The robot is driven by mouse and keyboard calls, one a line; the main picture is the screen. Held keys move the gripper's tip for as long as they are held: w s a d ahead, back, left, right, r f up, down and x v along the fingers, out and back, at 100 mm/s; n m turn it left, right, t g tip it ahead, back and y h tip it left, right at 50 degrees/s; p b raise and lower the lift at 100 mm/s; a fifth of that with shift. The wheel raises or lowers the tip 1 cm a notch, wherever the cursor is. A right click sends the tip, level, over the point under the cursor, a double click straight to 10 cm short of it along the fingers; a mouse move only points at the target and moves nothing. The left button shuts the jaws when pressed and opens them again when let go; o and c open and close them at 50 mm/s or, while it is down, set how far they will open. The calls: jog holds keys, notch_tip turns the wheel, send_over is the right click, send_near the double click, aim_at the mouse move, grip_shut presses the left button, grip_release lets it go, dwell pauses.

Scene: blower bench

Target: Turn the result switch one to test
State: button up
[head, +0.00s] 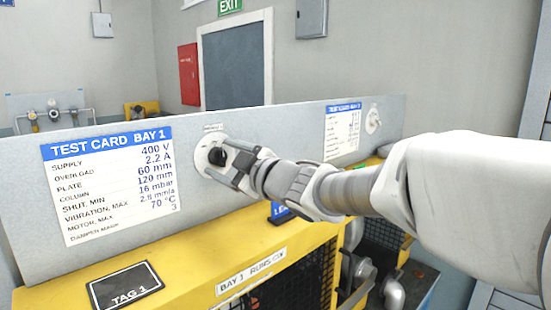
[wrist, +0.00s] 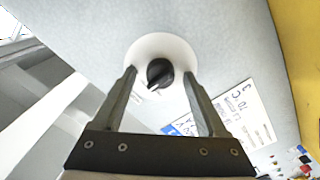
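The result switch is a black knob (head: 216,156) on a round white plate (head: 206,148), set in the grey panel right of the Bay 1 test card. It also shows in the wrist view (wrist: 159,74), with its narrow pointer end aimed down and left. My gripper (head: 228,168) is at this switch. In the wrist view my gripper (wrist: 160,80) is open, one finger on each side of the knob, with gaps between fingers and knob. Whether the tips reach to the knob's depth I cannot tell. The plate's small labels are unreadable.
The Bay 1 test card (head: 108,186) is left of the switch. A second card (head: 342,128) and another switch (head: 373,119) are farther right on the panel. A yellow bench housing (head: 190,262) with a black tag plate (head: 125,286) juts out below. My arm comes in from the right.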

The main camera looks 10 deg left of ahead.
jog(key=b+v, duration=0.1)
jog(key=v, duration=1.6)
jog(key=shift+s+b, duration=0.2)
jog(key=shift+b, duration=0.15)
jog(key=shift+d, duration=0.15)
jog(key=w+d+f+m+t+h, duration=0.2)
jog(key=w+d+m+t+h, duration=0.15)
jog(key=d+m+h, duration=0.55)
jog(key=s+d+f+m+g+h+b, duration=0.1)
jog(key=s+d+f+m+h, duration=0.35)
jog(key=d+f, duration=0.35)
jog(key=s+f+m+g, duration=0.5)
jog(key=s+f+g, duration=0.3)
jog(key=s+f, duration=0.4)
jog(key=shift+s+d+b, duration=0.35)
jog(key=shift+s+d, duration=0.05)
jog(key=shift+s, duration=0.75)
